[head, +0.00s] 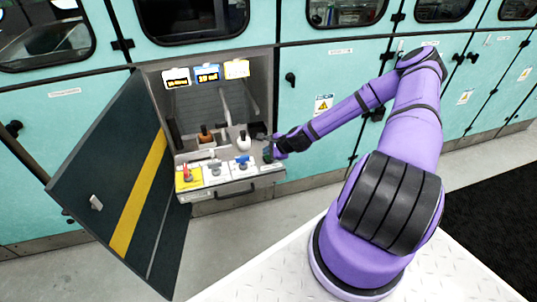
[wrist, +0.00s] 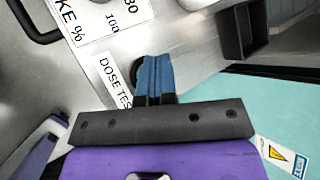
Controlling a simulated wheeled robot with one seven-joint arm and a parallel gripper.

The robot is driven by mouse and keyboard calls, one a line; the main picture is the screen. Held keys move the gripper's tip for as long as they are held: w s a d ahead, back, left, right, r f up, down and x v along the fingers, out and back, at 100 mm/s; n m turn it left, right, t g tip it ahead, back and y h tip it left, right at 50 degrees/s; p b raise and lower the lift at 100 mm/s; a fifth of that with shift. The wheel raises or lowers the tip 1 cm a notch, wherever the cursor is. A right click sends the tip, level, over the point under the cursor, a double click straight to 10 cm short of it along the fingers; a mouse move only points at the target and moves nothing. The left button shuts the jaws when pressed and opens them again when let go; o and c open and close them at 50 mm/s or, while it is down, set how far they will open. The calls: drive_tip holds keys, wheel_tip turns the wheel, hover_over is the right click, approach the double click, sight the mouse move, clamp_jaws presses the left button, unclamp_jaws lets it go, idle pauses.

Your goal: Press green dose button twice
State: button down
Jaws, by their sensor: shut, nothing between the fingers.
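The green dose button (wrist: 136,69) shows in the wrist view only as a thin green and dark rim beside the fingers. The rest of it is hidden behind them. A white label reading "DOSE TES" (wrist: 112,80) lies left of it on the metal panel. My gripper (wrist: 155,62) is shut and empty, its blue fingertips over the button. I cannot tell whether they touch it. In the head view my gripper (head: 268,150) is at the right end of the open cabinet's control shelf, and the button is not clear there.
A white bottle (head: 243,142) stands behind. The open dark door (head: 115,185) is at left. A dark open holder (wrist: 242,32) is right of the fingers in the wrist view.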

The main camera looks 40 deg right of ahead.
sight(268, 156)
idle(0.4)
drive_tip(key=shift+r, duration=1)
drive_tip(key=shift+r, duration=2.5)
drive_tip(key=shift+d, duration=0.1)
idle(0.4)
